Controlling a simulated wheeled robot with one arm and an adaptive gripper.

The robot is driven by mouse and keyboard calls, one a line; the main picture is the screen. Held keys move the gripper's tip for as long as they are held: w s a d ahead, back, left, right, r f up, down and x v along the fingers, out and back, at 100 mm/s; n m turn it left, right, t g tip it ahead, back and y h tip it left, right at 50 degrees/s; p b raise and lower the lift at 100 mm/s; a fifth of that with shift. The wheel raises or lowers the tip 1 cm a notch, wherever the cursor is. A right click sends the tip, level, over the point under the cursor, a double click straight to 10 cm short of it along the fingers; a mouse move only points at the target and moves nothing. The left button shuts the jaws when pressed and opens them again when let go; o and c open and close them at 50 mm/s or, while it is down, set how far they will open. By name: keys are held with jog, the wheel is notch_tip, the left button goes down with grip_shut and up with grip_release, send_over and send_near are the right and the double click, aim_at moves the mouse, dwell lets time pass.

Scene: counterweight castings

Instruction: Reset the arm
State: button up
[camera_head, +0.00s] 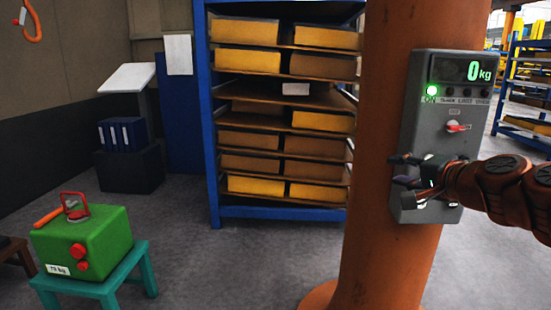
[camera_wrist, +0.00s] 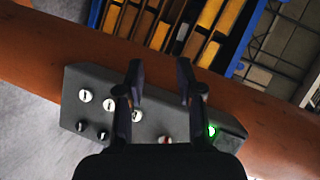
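My arm comes in from the right in the head view, and my gripper (camera_head: 408,171) is in front of the lower left part of a grey control box (camera_head: 418,122). The box is fixed to an orange column (camera_head: 385,75). It has a lit "0 kg" display, a green ON lamp and a red-and-white switch. In the wrist view my gripper (camera_wrist: 161,80) has its two fingers spread apart with nothing between them. The box (camera_wrist: 150,120) lies behind the fingers, with several round knobs and the green lamp. I cannot tell whether the fingers touch it.
A green 75 kg casting (camera_head: 85,238) with a red handle sits on a teal stool (camera_head: 112,284) at the lower left. A blue rack (camera_head: 212,150) with several yellow and brown blocks stands behind. Grey floor (camera_head: 225,265) is clear between stool and column.

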jog(key=s+a+f+n+g+y, duration=0.1)
jog(key=s+a+f+n+g, duration=0.6)
jog(key=s+a+f, duration=0.45)
jog(key=s+a+f+n+g+h, duration=0.25)
jog(key=s+f+g, duration=0.25)
jog(key=s+f, duration=0.55)
jog(key=s+d+f+n+g+h, duration=0.1)
jog(key=s+d+f+g, duration=0.15)
jog(key=s, duration=0.45)
jog(key=s+d+f+n+g+h, duration=0.1)
jog(key=s+d+f+g+h, duration=0.2)
jog(key=s, duration=0.4)
notch_tip(320, 180, up, 12)
jog(key=t+p, duration=0.1)
jog(key=p, duration=1.1)
jog(key=shift+w+y, duration=0.15)
jog(key=shift+y, duration=0.3)
